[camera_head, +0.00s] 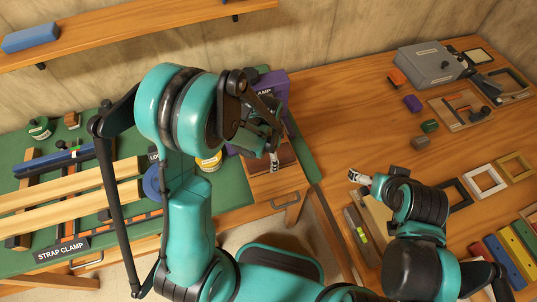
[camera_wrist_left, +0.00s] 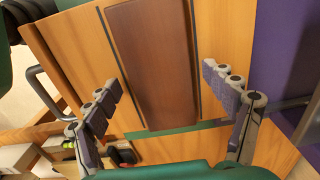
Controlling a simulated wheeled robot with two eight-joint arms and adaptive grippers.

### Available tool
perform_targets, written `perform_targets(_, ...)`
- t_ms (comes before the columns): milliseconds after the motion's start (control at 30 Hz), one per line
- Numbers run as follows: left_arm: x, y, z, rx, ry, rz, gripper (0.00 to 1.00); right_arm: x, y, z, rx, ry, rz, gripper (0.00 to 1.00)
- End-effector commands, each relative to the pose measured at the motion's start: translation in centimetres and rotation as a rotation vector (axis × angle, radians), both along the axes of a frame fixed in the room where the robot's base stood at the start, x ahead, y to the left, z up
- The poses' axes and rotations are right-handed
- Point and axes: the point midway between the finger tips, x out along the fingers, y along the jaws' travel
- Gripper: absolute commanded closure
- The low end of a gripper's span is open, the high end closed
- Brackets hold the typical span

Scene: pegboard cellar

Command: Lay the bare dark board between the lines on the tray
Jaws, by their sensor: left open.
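The bare dark board (camera_wrist_left: 152,65) is a plain dark brown slab. In the left wrist view it lies flat on the orange wood tray (camera_wrist_left: 75,50), between two dark lines, with a narrow strip of wood beside each. In the head view the tray (camera_head: 262,190) is at the right end of the green bench, and my arm hides much of the board (camera_head: 287,154). My left gripper (camera_head: 273,160) is over the tray. Its open fingers (camera_wrist_left: 165,98) stand apart on either side of the board, with nothing between them. My right gripper (camera_head: 358,177) is over the wooden bench; its fingers are too small to judge.
A purple box (camera_head: 272,85) stands behind the tray, close to my left gripper. Long pale bars (camera_head: 75,192) and a strap clamp sign (camera_head: 62,249) occupy the green bench at left. Frames (camera_head: 483,179) and coloured blocks (camera_head: 412,103) lie on the right bench, whose middle is clear.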

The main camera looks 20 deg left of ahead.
Motion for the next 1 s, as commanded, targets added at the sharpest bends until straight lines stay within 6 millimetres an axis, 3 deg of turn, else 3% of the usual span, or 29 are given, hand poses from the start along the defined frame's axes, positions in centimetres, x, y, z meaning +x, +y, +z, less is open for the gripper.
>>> perform_targets(167,0.0,0.0,1.2,0.000,0.000,0.000,0.16,0.0,0.0,0.7,0.000,0.000,0.000,0.00)
perform_targets(600,-0.1,0.0,10.3,0.000,0.000,0.000,0.16,0.0,0.0,3.6,0.000,0.000,0.000,0.00)
perform_targets(867,-0.3,0.2,12.9,-0.001,-0.014,0.022,0.16,0.0,0.0,4.0,0.000,0.000,0.000,0.00)
perform_targets(1000,-1.5,0.9,15.5,-0.015,-0.091,0.145,0.16,0.0,0.0,4.0,0.000,0.000,0.000,0.00)
